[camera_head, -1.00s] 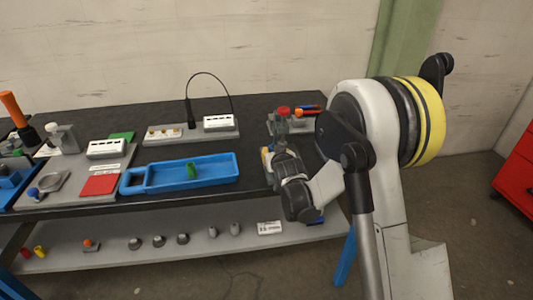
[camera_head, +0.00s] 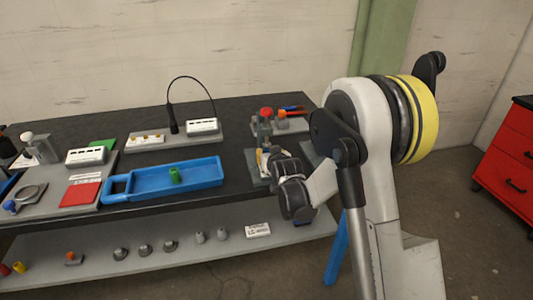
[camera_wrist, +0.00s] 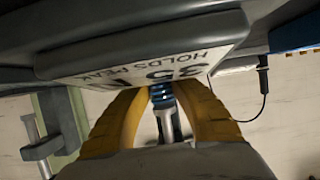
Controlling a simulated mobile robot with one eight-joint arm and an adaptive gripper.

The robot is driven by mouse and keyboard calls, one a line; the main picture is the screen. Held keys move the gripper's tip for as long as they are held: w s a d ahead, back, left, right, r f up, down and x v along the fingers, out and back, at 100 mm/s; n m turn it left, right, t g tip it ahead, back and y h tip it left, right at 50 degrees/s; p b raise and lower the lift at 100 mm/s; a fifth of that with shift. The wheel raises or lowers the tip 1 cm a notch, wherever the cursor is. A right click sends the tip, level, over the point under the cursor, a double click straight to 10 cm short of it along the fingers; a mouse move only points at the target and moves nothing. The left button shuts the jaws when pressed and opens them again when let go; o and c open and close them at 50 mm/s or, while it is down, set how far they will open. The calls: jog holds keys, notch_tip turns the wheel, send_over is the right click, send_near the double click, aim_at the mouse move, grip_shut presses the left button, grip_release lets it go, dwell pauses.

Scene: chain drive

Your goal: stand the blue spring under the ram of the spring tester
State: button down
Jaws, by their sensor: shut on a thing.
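My gripper (camera_wrist: 160,110) shows in the wrist view with two yellow fingers, shut on the blue spring (camera_wrist: 161,93), a small blue coil between the fingertips. The spring is hidden there. In the wrist view a grey body with a white label (camera_wrist: 150,68), reading upside down "35 N" and "HOLDS PEAK", lies close beside the fingers. I cannot tell whether the spring touches anything below, and the ram is not clear.
A tool rack (camera_head: 292,122) stands behind the tester. A red cabinet (camera_head: 508,160) is at far right.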

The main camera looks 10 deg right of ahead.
jog(key=c, duration=1.2)
grip_release()
jog(key=v, duration=1.2)
jog(key=s+r+g, duration=0.1)
jog(key=s+g, duration=0.1)
jog(key=s, duration=0.8)
jog(key=s+r+g, duration=0.2)
jog(key=s, duration=0.8)
jog(key=s+r+g, duration=0.1)
jog(key=s+g, duration=0.1)
jog(key=s, duration=0.8)
jog(key=shift+s+r+g, duration=0.25)
jog(key=shift+s+g, duration=0.05)
jog(key=shift+s, duration=0.1)
